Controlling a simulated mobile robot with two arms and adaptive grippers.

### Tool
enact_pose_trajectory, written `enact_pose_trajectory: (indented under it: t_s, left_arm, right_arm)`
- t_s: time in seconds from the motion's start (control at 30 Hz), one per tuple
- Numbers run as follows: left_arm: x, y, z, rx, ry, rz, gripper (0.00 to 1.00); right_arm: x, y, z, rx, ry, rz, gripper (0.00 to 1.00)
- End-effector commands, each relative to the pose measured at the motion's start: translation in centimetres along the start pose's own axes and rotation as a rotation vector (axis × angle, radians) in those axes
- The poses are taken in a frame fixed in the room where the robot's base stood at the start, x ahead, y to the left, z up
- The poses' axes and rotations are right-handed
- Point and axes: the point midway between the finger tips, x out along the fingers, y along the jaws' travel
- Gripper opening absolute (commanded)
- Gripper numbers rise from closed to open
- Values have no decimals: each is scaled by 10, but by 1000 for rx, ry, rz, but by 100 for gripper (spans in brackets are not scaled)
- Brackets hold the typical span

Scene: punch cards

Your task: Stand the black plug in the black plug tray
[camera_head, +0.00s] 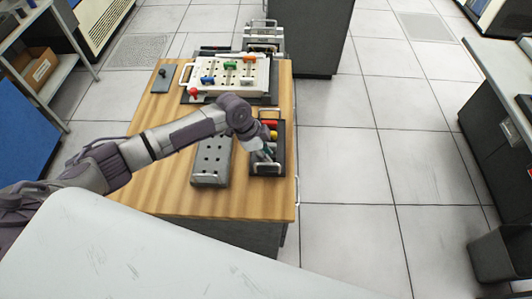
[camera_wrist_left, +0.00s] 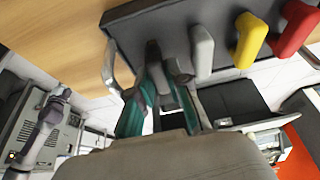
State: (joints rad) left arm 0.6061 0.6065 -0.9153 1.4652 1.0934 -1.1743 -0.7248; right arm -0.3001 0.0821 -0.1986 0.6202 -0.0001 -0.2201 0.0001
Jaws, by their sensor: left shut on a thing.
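My left gripper (camera_head: 264,154) reaches down over the dark rack (camera_head: 267,168) at the right of the table. In the left wrist view its teal fingers (camera_wrist_left: 164,85) are shut on the black plug (camera_wrist_left: 153,54), which stands at the end of the row in the rack. Whether the plug's foot is still seated is hidden. A small dark tray (camera_head: 157,84) at the table's far left, with a black knob-like piece (camera_head: 162,72) on it, may be the black plug tray. My right gripper is not in view.
In the rack beside the black plug stand a grey plug (camera_wrist_left: 202,50), a yellow plug (camera_wrist_left: 250,40) and a red plug (camera_wrist_left: 297,28). A grey perforated block (camera_head: 211,160) lies left of the rack. A white board (camera_head: 210,95) with coloured pieces stands behind. The table's left front is clear.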

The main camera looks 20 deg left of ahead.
Motion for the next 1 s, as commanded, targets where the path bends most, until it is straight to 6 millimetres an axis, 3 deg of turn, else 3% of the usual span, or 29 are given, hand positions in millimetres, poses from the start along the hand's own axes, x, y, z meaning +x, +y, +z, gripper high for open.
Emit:
enact_pose_trajectory:
  t_s: [0.87,0.9,1.0]
  left_arm:
    - [10,1,4,-1,-1,2,0]
    - [10,1,4,-1,-1,2,23]
    - [10,1,4,-1,-1,2,40]
  right_arm:
    - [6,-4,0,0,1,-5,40]
    - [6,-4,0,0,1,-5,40]
    - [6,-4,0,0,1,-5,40]
